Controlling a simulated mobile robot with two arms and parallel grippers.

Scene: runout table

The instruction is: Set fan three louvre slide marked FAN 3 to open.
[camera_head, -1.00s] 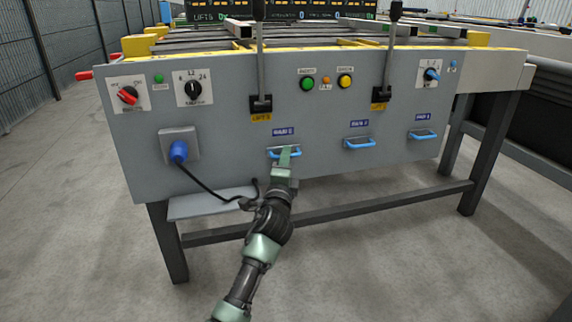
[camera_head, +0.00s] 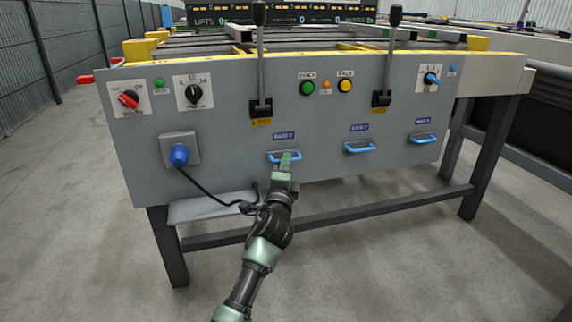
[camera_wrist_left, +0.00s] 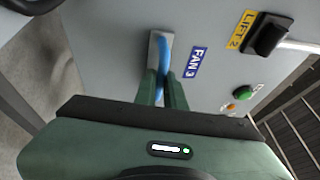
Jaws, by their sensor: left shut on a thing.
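The FAN 3 slide handle (camera_head: 273,159) is a blue bar on the grey front panel (camera_head: 230,140), the leftmost of three such handles. A small blue label sits above it in the head view. In the left wrist view the label (camera_wrist_left: 199,62) reads FAN 3, beside the blue handle (camera_wrist_left: 165,55) on its pale plate. My left gripper (camera_head: 286,159) is shut on this handle. Its green fingers (camera_wrist_left: 163,88) lie either side of the bar and hide part of it. I cannot tell the slide's position. My right gripper is not in view.
Two similar blue handles (camera_head: 360,148) (camera_head: 422,139) sit to the right. Two black lift levers (camera_head: 260,75) (camera_head: 390,65) stand above. A blue plug (camera_head: 179,155) with a black cable is to the left, above a small grey shelf (camera_head: 205,207).

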